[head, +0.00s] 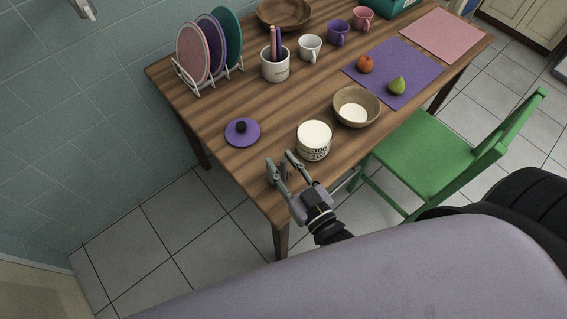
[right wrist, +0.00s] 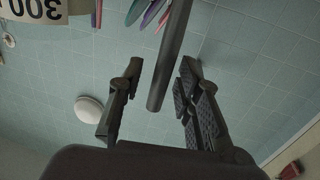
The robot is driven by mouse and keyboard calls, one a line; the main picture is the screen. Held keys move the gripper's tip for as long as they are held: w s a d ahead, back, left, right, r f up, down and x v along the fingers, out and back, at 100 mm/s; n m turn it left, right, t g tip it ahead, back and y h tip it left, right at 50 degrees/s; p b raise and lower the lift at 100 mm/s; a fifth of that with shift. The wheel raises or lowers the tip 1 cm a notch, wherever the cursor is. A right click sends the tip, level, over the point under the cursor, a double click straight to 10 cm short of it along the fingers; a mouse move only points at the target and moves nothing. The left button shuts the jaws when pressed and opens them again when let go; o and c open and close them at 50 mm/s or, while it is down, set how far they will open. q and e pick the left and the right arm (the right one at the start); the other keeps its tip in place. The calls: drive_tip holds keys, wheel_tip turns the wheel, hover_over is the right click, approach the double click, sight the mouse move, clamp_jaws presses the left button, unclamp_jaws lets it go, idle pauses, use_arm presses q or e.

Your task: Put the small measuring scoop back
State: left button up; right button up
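My right gripper (head: 283,168) is at the near left corner of the wooden table, left of and nearer than the white canister (head: 314,141). In the right wrist view its fingers (right wrist: 158,90) are open, with a dark grey rod (right wrist: 170,60) between them and gaps on both sides. The rod looks like a handle, perhaps the scoop's; its other end runs out of the frame. No scoop bowl can be made out. The canister, marked 300 and 100, is open with pale contents; it also shows upside down in the right wrist view (right wrist: 32,10). My left gripper is not in view.
A purple lid (head: 242,132) with a black knob lies left of the canister. A bowl (head: 356,107) with white contents stands to its right. A plate rack (head: 207,77), utensil crock (head: 275,66) and mugs stand farther back. A green chair (head: 430,150) is at the right.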

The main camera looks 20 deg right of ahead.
drive_tip(key=shift+r, duration=0.2)
drive_tip(key=s+d+b, duration=0.1)
drive_tip(key=s+d, duration=0.1)
drive_tip(key=s, duration=0.9)
drive_tip(key=shift+s+b, duration=0.35)
drive_tip(key=shift+s, duration=0.05)
drive_tip(key=shift+f, duration=0.15)
